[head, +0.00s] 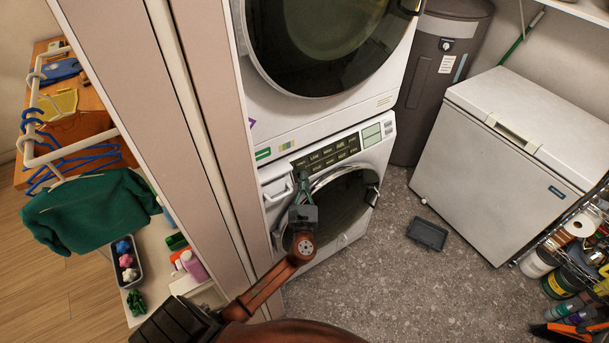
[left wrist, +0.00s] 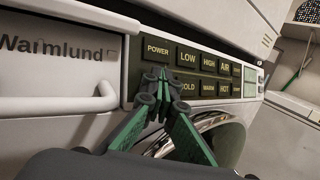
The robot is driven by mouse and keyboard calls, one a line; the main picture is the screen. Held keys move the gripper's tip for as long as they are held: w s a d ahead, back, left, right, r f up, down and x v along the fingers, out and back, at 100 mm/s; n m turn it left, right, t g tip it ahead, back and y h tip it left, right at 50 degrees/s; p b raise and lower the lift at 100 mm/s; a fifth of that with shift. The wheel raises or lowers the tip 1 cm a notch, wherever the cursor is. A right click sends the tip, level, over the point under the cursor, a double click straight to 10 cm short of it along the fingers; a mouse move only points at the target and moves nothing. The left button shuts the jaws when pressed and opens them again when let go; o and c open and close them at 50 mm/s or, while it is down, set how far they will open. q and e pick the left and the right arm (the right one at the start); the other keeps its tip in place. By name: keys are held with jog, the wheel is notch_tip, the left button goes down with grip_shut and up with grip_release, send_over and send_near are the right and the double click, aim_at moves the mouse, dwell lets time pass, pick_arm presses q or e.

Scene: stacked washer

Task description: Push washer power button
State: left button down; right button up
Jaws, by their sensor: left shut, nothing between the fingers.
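The lower unit, a white front-loading washer (head: 352,248), has a dark row of buttons (head: 327,150) above its round door (head: 350,205). In the left wrist view, the power button (left wrist: 158,48) is the upper-left dark button, lettered POWER. My left gripper (head: 302,178) is in front of the panel's left end. Its green fingers (left wrist: 156,82) are shut and empty, with the tips just below the POWER lettering. They cover the button under it. I cannot tell whether the tips touch the panel. My right gripper is not in view.
A drawer handle (left wrist: 58,104) sticks out left of the buttons. A second machine (head: 310,120) is stacked above. A pale partition (head: 190,110) stands close on the left. A white chest freezer (head: 500,160) is at right, with a grey tray (head: 427,233) on the floor.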

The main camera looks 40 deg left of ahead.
pick_arm(q)
jog(key=shift+d, duration=0.1)
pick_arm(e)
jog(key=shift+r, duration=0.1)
pick_arm(q)
jog(key=shift+s+d+r, duration=0.15)
jog(key=shift+d, duration=0.1)
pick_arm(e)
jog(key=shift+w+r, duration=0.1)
pick_arm(q)
jog(key=shift+d+p, duration=0.1)
jog(key=shift+p, duration=0.2)
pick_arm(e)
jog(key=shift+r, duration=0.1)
pick_arm(q)
jog(key=shift+s+d+r+p, duration=0.35)
jog(key=shift+d+r+p, duration=0.1)
jog(key=shift+d, duration=0.35)
jog(key=shift+s+d+r+p, duration=0.35)
jog(key=shift+d+p, duration=0.05)
jog(key=shift+d, duration=0.45)
jog(key=shift+s+d+r+p, duration=0.35)
jog(key=shift+d+r+p, duration=0.1)
jog(key=shift+d, duration=0.35)
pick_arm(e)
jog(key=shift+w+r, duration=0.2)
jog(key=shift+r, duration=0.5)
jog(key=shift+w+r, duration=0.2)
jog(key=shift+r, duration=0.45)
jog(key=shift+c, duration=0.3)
